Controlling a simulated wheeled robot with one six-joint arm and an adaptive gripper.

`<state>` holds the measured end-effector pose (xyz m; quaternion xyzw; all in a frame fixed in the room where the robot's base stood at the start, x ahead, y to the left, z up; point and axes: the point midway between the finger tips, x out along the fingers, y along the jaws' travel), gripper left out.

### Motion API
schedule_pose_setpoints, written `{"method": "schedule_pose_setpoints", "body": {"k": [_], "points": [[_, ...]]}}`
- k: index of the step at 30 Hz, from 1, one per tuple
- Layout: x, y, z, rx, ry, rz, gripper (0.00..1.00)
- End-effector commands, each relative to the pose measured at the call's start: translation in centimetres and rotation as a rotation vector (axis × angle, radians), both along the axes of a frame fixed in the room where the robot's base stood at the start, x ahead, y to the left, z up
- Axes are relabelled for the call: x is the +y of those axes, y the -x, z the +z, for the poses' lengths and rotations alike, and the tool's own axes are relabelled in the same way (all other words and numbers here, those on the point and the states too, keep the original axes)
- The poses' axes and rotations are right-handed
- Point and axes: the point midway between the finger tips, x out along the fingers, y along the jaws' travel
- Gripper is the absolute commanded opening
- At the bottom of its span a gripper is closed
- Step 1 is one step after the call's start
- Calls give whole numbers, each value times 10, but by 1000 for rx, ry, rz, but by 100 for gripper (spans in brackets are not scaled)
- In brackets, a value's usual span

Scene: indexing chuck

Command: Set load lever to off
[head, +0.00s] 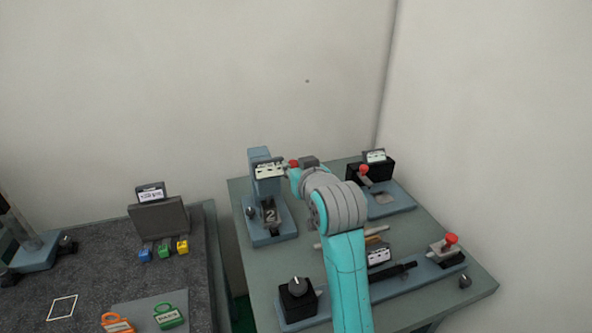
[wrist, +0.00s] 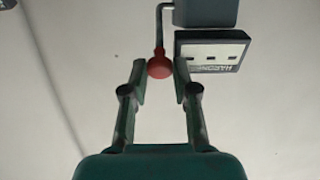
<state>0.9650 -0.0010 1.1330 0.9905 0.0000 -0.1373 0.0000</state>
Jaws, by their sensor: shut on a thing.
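A lever with a red ball knob (wrist: 160,67) shows in the wrist view. Its thin grey rod (wrist: 160,28) bends out from a grey block (wrist: 207,13). My gripper (wrist: 160,75) is shut on the red knob, with one finger on each side. In the head view the red knob (head: 294,163) is at the top of the blue-grey post (head: 259,157), beside its label plate (head: 270,171). My arm hides most of the gripper there. The lever's label is too small to read.
A black box with another red-knobbed lever (head: 364,169) stands at the back right. A separate dark bench (head: 80,290) holds small coloured items.

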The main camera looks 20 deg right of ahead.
Motion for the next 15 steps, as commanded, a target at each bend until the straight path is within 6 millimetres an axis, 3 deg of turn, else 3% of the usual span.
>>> {"method": "schedule_pose_setpoints", "body": {"k": [5, 6, 9, 15], "points": [[0, 0, -1, 2, 0, 0, 0], [0, 0, -1, 2, 0, 0, 31], [0, 0, -1, 2, 0, 0, 53], [0, 0, -1, 0, 0, 0, 53]]}}
